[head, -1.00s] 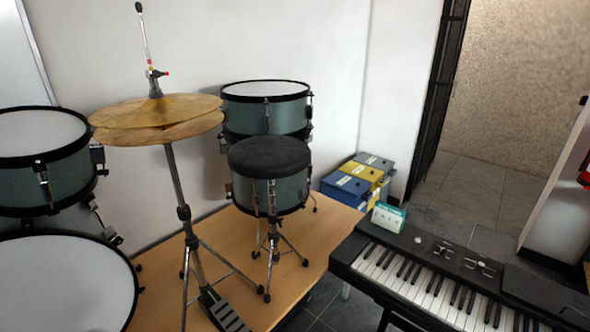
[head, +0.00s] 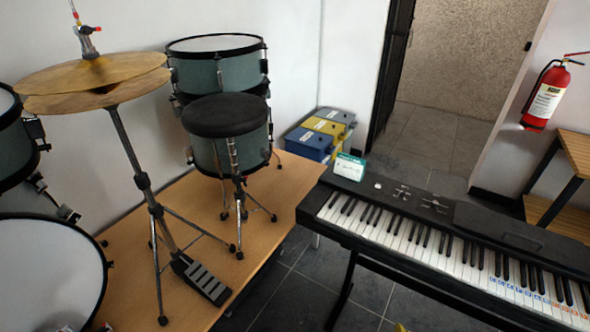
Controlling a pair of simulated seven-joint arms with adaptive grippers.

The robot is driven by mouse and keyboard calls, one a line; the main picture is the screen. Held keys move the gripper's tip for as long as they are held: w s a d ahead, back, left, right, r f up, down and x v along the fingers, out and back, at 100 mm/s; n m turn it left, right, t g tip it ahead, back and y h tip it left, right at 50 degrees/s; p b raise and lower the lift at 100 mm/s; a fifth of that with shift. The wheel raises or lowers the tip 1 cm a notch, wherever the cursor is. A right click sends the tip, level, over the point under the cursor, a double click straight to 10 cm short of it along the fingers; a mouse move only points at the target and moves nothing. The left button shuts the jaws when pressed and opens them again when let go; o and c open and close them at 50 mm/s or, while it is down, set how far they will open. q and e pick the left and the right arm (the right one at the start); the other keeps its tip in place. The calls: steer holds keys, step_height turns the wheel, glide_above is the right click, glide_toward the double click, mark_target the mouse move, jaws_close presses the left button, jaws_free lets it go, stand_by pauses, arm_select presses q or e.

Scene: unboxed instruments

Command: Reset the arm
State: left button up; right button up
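Neither of my grippers nor my arms shows in the head view. The scene holds a drum set and a keyboard. A black keyboard (head: 430,228) with white keys stands at the right on a dark stand. A small teal and white box (head: 349,168) sits at its left back end. A brass hi-hat (head: 95,80) on a metal stand is at the left. A black-topped drum stool (head: 225,116) stands on a wooden platform (head: 180,210).
A large drum (head: 48,270) fills the lower left. Another drum (head: 217,60) stands behind the stool. Blue, yellow and grey boxes (head: 318,136) sit by the wall. Tiled floor is open beyond the keyboard.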

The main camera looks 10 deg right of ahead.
steer(key=s+a+f+g+y, duration=0.1)
steer(key=s+a+f, duration=0.1)
steer(key=f, duration=0.8)
steer(key=s+a+f+g+y, duration=0.1)
steer(key=s+f, duration=0.1)
steer(key=f, duration=0.8)
steer(key=s+a+f+g+y, duration=0.1)
steer(key=s+a+f, duration=0.1)
steer(key=f, duration=0.8)
steer(key=s+f+m+g+y, duration=0.1)
steer(key=s+f+m+g, duration=0.1)
steer(key=s+f, duration=1.4)
steer(key=shift+s+d+f+m, duration=0.2)
steer(key=shift+s+m, duration=0.5)
steer(key=shift+s, duration=1.1)
